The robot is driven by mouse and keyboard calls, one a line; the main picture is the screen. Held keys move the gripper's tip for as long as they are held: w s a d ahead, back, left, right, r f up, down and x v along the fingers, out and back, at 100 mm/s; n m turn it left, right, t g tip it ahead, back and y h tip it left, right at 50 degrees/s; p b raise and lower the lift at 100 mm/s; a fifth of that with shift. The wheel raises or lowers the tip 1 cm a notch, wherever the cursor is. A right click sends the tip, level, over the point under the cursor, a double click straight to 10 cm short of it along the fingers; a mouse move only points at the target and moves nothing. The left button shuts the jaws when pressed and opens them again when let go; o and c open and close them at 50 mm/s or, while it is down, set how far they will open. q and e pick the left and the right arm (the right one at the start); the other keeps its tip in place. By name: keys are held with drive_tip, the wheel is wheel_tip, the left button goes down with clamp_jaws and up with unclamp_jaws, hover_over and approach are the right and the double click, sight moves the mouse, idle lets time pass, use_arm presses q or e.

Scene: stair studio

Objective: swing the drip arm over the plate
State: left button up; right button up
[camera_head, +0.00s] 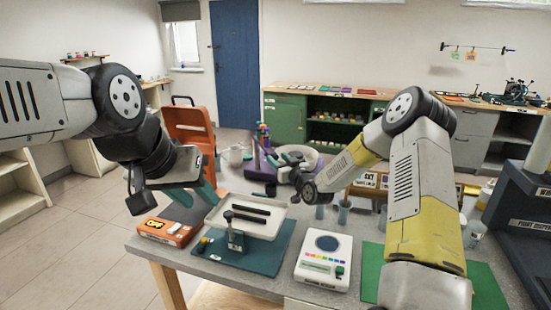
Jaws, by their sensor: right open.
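A white shallow tray (270,226) with two dark bars lies above a teal mat on the grey table. A small teal post with a black knob (228,216) stands at its front edge. I cannot tell for sure which part is the drip arm. A white device (312,270) with a dark round plate (327,243) and coloured buttons stands to the right. My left gripper (208,190) is behind and left of the tray, its teal fingers partly hidden by my wrist. My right gripper (284,160) is open, beyond the tray, apart from the white device.
A green mat (486,285) lies at the right, partly under my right arm. Small grey-blue cups (344,211) stand behind the white device.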

drive_tip(key=shift+x, duration=1.25)
clamp_jaws()
drive_tip(key=shift+s+a, duration=0.1)
drive_tip(key=shift+a, duration=0.05)
idle(0.4)
